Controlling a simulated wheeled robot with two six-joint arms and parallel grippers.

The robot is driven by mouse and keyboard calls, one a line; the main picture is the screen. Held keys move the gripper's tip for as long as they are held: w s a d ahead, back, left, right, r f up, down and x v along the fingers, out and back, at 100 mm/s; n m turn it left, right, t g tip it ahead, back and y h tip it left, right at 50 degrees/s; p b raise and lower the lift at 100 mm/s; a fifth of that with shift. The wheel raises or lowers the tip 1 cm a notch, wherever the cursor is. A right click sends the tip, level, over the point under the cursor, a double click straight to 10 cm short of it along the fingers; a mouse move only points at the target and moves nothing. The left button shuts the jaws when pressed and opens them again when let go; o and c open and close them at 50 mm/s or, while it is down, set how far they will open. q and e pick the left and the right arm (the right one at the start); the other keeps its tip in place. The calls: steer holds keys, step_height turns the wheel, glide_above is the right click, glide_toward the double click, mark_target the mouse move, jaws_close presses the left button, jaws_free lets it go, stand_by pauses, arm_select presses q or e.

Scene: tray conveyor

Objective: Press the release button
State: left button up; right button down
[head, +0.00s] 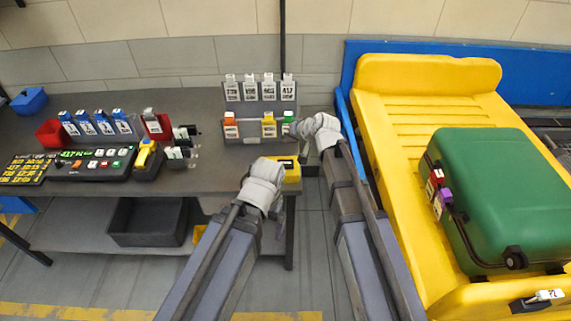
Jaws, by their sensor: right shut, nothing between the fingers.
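I cannot tell for certain which control is the release button. A black console (92,165) with several coloured buttons and a green-lit display lies on the left of the grey table. A yellow box (292,174) sits at the table's right front edge, partly hidden behind my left wrist. My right gripper (291,130) is shut and empty, beside the lower row of tags on the rack at the table's right end. My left gripper (274,165) is by the yellow box; its fingers are mostly hidden by the wrist.
A tag rack (262,107) stands at the table's back right. Red and blue bins and other tag holders stand on the left. A green suitcase (505,190) with tags lies on a yellow tray (395,175) at right. A dark bin (147,222) is on the lower shelf.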

mark_target(287, 166)
steer(key=shift+f, duration=0.1)
step_height(287, 166, down, 9)
steer(key=b, duration=0.8)
steer(key=shift+b, duration=0.4)
stand_by(1.5)
steer(key=shift+f+b, duration=0.25)
steer(key=shift+b, duration=0.2)
steer(key=shift+f+b, duration=0.45)
stand_by(0.5)
stand_by(0.3)
steer(key=shift+r+p, duration=0.9)
steer(key=shift+p, duration=0.05)
